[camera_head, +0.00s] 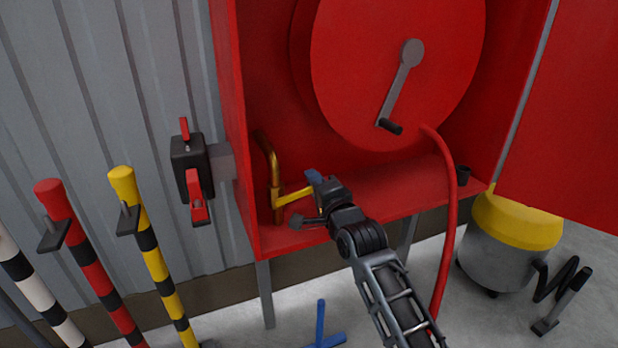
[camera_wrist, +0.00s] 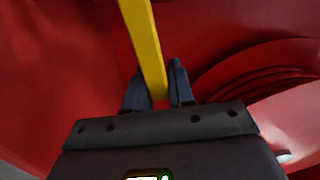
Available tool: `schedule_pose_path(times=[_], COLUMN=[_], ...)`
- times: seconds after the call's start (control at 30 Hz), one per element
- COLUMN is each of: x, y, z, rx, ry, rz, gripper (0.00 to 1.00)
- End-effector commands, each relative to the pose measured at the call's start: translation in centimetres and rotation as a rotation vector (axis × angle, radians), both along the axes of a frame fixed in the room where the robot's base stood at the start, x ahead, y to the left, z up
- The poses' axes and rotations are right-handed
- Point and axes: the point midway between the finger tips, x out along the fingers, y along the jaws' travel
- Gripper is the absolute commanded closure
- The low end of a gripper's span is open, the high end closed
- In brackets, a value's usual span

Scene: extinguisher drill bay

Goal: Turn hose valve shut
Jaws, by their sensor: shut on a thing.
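The hose valve sits on a brass pipe (camera_head: 270,160) at the lower left inside the red cabinet. Its yellow lever (camera_head: 293,196) sticks out to the right, across the upright pipe. My gripper (camera_head: 316,186) is shut on the lever's free end. In the wrist view, the lever (camera_wrist: 146,45) comes down from the top and ends between the two dark blue fingers of my gripper (camera_wrist: 158,92). The valve body is small in the head view, and the far finger is mostly hidden there.
A red hose reel (camera_head: 390,70) with a crank (camera_head: 402,80) fills the cabinet (camera_head: 228,110) above my arm. A red hose (camera_head: 450,230) hangs at the right. Striped posts (camera_head: 150,245) stand at left. A yellow-topped grey drum (camera_head: 510,250) stands at right.

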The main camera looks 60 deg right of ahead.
Motion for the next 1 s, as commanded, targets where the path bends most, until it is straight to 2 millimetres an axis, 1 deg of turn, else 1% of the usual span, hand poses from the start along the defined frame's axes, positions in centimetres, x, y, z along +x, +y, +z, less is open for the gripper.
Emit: schedule_pose_path(times=[0.03,0.1,0.3,0.53,0.93,0.97,1.0], x=[0.2,0.2,0.3,0.4,0.4,0.4,0.4], y=[0.5,0.4,0.6,0.7,0.7,0.7,0.6], z=[-0.6,-1.0,-1.6,-1.8,-1.7,-1.7,-1.7], rx=[0.029,0.062,0.127,0.157,0.158,0.158,0.158], ry=[-0.013,-0.034,-0.079,-0.100,-0.103,-0.104,-0.104], rz=[0.010,0.010,0.013,0.016,0.017,0.016,0.015], gripper=[1.00,1.00,1.00,1.00,1.00,0.74,0.70])
